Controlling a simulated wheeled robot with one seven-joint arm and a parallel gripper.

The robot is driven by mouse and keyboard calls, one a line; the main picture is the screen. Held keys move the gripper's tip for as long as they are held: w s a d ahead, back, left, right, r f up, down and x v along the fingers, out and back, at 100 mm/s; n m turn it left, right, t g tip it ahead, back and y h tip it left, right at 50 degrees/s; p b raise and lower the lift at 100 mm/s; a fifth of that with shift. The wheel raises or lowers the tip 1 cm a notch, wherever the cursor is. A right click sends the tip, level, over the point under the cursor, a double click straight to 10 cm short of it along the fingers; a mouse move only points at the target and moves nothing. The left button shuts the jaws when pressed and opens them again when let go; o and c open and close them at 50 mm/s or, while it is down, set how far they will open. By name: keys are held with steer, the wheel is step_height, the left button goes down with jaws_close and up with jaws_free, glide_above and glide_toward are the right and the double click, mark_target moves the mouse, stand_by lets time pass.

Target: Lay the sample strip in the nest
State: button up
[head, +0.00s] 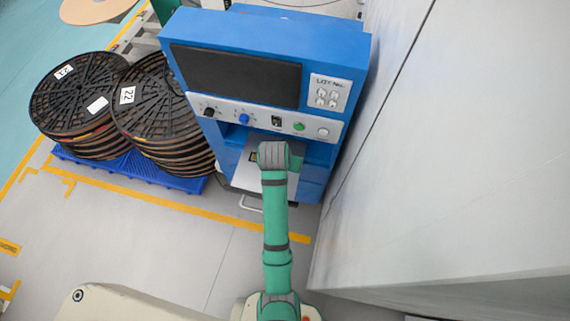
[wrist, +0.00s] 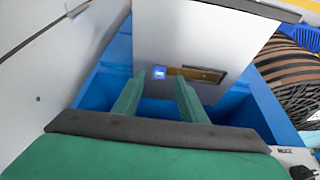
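In the wrist view my gripper (wrist: 159,84) points down with its two green fingers apart. I see nothing held between them. Beyond the fingertips is a pale flat tray (wrist: 185,35), with a dark-edged slot (wrist: 205,75) that looks like the nest. A tan-gold surface shows in the slot; I cannot tell whether it is the sample strip or the slot floor. In the head view the tray (head: 246,173) is partly hidden by my wrist.
The blue machine (head: 190,30) stands around the tray, with a dark screen (head: 235,75) and a knob panel (head: 270,122). Its blue walls (wrist: 95,85) flank my fingers. Reels (head: 75,95) stand on a blue pallet (head: 185,190) at left. A grey wall (head: 450,130) is close at right.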

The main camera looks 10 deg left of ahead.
steer(key=v, duration=0.6)
steer(key=s+d+f+n+t, duration=0.1)
steer(key=s+d+f+t, duration=0.45)
steer(key=s+d, duration=0.5)
steer(key=s+r+t, duration=0.2)
steer(key=s+r, duration=0.4)
steer(key=s, duration=0.3)
steer(key=s+d+r+m+t, duration=0.1)
steer(key=s+r+t, duration=0.2)
steer(key=s+r, duration=0.4)
steer(key=v, duration=0.2)
steer(key=shift+s, duration=0.4)
steer(key=shift+t, duration=0.25)
